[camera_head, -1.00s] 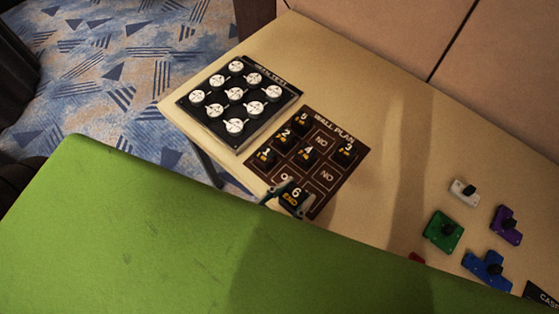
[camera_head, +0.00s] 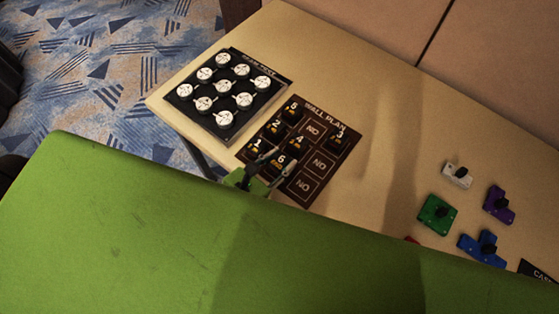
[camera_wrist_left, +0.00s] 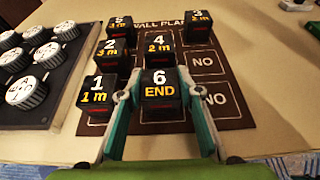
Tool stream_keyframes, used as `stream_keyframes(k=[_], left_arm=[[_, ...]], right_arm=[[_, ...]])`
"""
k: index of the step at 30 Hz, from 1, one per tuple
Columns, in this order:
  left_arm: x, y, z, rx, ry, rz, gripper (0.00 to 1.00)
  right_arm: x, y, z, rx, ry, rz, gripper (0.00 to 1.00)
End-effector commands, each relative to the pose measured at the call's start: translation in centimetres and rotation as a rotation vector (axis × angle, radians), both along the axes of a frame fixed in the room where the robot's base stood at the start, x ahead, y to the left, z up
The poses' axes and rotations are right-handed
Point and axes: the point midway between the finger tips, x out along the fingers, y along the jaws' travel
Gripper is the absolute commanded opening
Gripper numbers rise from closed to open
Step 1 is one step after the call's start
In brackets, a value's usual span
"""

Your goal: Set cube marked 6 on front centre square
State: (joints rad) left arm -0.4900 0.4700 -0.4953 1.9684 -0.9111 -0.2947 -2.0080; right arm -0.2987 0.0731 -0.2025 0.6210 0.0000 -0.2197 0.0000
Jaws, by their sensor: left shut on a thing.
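My left gripper (camera_head: 279,161) is shut on the black cube marked 6 (camera_head: 281,160). In the left wrist view the cube (camera_wrist_left: 160,92) reads "6 END" and sits upright between the two fingers (camera_wrist_left: 160,98). It is at the front centre square of the brown wall plan (camera_head: 322,164), hiding that square. Whether it rests on the plan or is slightly above it I cannot tell. Cube 1 (camera_wrist_left: 98,94) stands just left of it, and cube 4 (camera_wrist_left: 159,50) stands behind it. My right gripper is not in view.
Cubes 2 (camera_wrist_left: 111,50), 5 (camera_wrist_left: 119,26) and 3 (camera_wrist_left: 197,25) stand on other squares. The front right square (camera_wrist_left: 221,98) is bare. A black panel with white knobs (camera_head: 227,92) lies left of the plan. Coloured parts, such as a green one (camera_head: 437,212), lie at right.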

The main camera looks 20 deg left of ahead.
Motion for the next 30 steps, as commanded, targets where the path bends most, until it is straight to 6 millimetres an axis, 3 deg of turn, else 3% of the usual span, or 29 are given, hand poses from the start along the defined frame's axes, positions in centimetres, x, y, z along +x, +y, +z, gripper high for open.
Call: stream_keyframes(k=[10,11,12,24,30], left_arm=[[0.0,0.0,-0.4,0.0,0.0,0.0,0.1],[0.0,0.0,-0.3,0.0,0.001,0.0,0.38],[0.0,0.0,-0.3,0.0,0.001,0.0,0.48],[0.0,0.0,0.1,0.001,0.0,0.0,0.49],[-2.2,0.7,0.6,0.002,0.003,0.0,0.49]], right_arm=[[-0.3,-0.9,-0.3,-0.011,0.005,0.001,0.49],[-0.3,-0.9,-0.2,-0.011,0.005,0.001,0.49],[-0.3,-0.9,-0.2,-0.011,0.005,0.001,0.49],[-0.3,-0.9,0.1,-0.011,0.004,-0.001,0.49],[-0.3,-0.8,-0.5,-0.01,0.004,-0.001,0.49]])
